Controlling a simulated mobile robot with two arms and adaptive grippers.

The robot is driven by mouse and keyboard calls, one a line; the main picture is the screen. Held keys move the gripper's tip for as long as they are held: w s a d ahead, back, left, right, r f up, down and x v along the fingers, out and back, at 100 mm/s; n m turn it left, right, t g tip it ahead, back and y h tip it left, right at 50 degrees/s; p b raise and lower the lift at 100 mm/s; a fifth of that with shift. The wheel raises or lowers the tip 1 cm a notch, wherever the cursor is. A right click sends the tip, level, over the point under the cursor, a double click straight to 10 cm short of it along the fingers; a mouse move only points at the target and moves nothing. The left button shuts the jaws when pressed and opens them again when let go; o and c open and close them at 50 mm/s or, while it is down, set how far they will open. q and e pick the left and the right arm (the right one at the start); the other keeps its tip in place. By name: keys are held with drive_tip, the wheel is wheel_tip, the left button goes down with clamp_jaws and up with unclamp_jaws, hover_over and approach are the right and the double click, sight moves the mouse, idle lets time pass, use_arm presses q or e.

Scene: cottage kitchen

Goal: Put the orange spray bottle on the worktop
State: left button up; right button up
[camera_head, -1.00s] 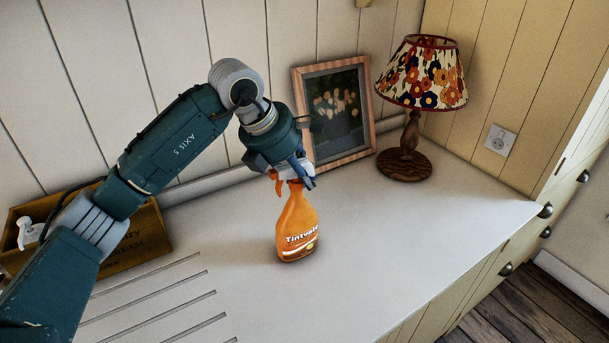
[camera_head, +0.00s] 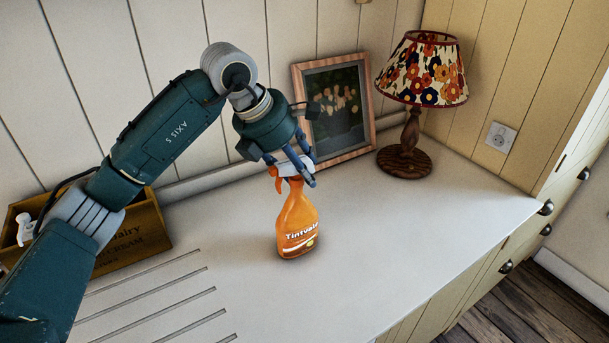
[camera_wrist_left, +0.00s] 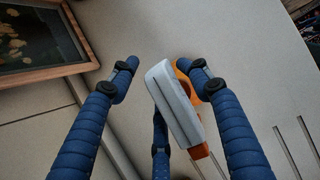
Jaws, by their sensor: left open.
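The orange spray bottle (camera_head: 297,226) stands upright on the white worktop (camera_head: 380,240), its label facing the camera. My left gripper (camera_head: 301,170) is at the bottle's head, with blue fingers spread around its white and orange trigger top. In the left wrist view the white spray head (camera_wrist_left: 175,103) lies between the open fingers of my left gripper (camera_wrist_left: 160,75), with visible gaps beside it. My right gripper is in neither view.
A framed picture (camera_head: 336,115) leans against the back wall. A lamp with a flowered shade (camera_head: 424,72) stands to its right. A wooden crate (camera_head: 135,240) holding a white bottle (camera_head: 25,229) is at the left, behind my arm. Grooves run across the front left of the worktop; the right part is clear.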

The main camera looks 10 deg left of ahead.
sight(280, 161)
use_arm(q)
drive_tip(key=b+v, duration=0.1)
drive_tip(key=v, duration=0.9)
drive_tip(key=shift+s+b, duration=0.1)
drive_tip(key=shift+b, duration=0.3)
